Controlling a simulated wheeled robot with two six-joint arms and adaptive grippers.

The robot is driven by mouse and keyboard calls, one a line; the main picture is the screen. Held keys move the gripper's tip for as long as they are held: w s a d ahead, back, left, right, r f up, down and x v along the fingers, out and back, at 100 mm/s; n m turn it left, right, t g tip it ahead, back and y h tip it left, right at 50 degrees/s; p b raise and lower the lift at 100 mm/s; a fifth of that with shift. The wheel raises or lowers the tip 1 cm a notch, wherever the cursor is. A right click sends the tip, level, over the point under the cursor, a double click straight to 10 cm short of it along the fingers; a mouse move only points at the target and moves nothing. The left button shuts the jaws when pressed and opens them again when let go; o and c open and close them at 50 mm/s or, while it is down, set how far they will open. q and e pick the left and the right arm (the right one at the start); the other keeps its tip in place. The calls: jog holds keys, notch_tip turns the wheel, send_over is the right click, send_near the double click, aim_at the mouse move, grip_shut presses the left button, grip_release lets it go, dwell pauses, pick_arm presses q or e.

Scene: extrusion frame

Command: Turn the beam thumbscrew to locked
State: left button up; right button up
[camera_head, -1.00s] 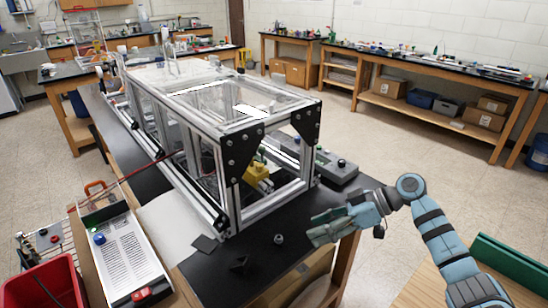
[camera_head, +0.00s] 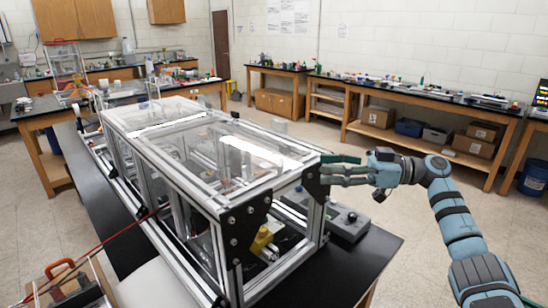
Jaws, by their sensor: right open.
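The aluminium extrusion frame (camera_head: 295,262) stands on a black bench, with clear panels and black corner brackets. Its top right corner carries a black bracket (camera_head: 313,183). My right gripper (camera_head: 327,171) is open beside that corner. Its fingers point left, close to the bracket; I cannot tell whether they touch it. I cannot make out the beam thumbscrew; it may be hidden by the fingers or the bracket, or be too small. My left gripper is not in view.
A yellow part (camera_head: 262,239) sits inside the frame. A grey control box (camera_head: 347,222) with a dark knob stands right of the frame, below my right arm. A thin red rod or cable (camera_head: 120,232) crosses at the left. The black bench's right corner (camera_head: 370,262) is bare.

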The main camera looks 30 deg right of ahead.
aim_at(281, 162)
jog(key=p+x, duration=0.1)
jog(key=x, duration=0.2)
jog(key=p+x, duration=0.1)
jog(key=x, duration=0.3)
jog(key=p+x, duration=0.2)
jog(key=x, duration=0.2)
jog(key=shift+s+a+r, duration=0.1)
jog(key=shift+a+r, duration=0.05)
jog(key=shift+r, duration=0.2)
jog(key=shift+a+f, duration=0.1)
jog(key=shift+a, duration=0.05)
jog(key=shift+s, duration=0.3)
jog(key=shift+c, duration=1)
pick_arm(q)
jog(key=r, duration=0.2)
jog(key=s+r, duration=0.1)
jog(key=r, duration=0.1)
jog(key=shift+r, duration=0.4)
pick_arm(e)
jog(key=shift+w, duration=0.15)
jog(key=c, duration=1)
